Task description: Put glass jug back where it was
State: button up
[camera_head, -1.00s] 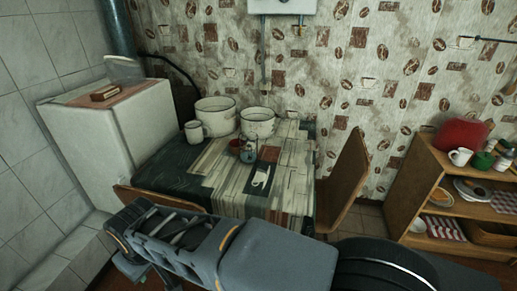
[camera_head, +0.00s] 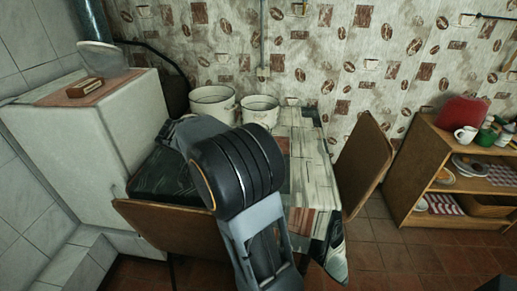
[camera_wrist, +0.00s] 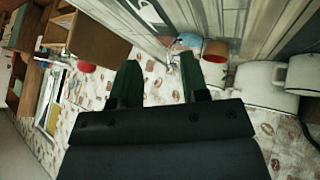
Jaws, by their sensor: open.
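My gripper (camera_wrist: 160,75) is open and nothing shows between its two dark green fingers. In the wrist view, which looks upside down, a small bluish see-through vessel (camera_wrist: 186,42), likely the glass jug, stands on the table beyond the fingertips. In the head view my arm covers that part of the table, so the jug and cup are hidden there. My gripper's fingers are not clearly visible in the head view.
Two white enamel pots (camera_head: 212,103) (camera_head: 260,111) stand at the back of the table (camera_head: 308,155). Chairs stand at its right (camera_head: 364,165) and front (camera_head: 165,230). A white cabinet (camera_head: 85,140) is at left, a wooden shelf (camera_head: 430,165) with dishes at right.

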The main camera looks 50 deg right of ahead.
jog(key=w+d+f+m+g+h+b, duration=0.1)
jog(key=w+d+f+m+g+h, duration=0.1)
jog(key=w+d+f+m+h, duration=0.25)
jog(key=w+d+f+m+g+h+b, duration=0.1)
jog(key=w+d+f+m, duration=0.15)
jog(key=d+m, duration=0.4)
jog(key=shift+n, duration=0.7)
jog(key=shift+w+d+r+p+x, duration=0.15)
jog(key=shift+w+p+x, duration=0.2)
jog(key=shift+x, duration=2.1)
jog(key=shift+w+d+r+p+x, duration=0.2)
jog(key=shift+w+p+x, duration=0.15)
jog(key=shift+x, duration=2.1)
jog(key=shift+w+d+r+p+x, duration=0.15)
jog(key=shift+w+p+x, duration=0.2)
jog(key=shift+x, duration=2.1)
grip_shut()
jog(key=shift+w, duration=0.1)
